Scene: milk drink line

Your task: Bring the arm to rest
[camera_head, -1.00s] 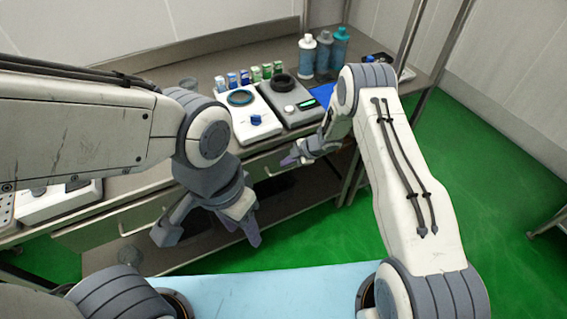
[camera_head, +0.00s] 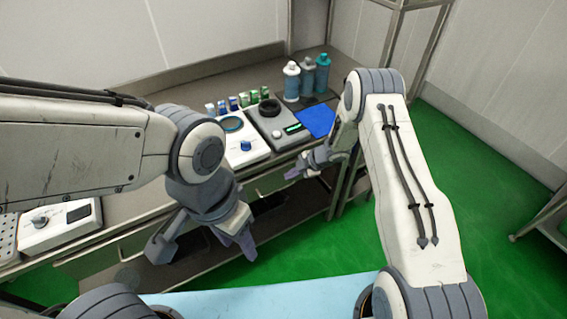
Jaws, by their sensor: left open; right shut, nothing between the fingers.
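My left gripper (camera_head: 201,248) hangs low in front of the bench, left of the middle of the head view. Its two fingers point down and are spread wide, with nothing between them. My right gripper (camera_head: 292,174) is at the bench's front edge, pointing left, with its fingers together and nothing visible in them. The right arm rises from the lower right and bends down at its elbow. Part of the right gripper is hidden by its own wrist.
The bench (camera_head: 180,90) carries a white device (camera_head: 250,155), a grey device with a black ring (camera_head: 276,131), a blue mat (camera_head: 316,122), several small cartons (camera_head: 233,103) and bottles (camera_head: 307,77). A white unit (camera_head: 62,228) stands left.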

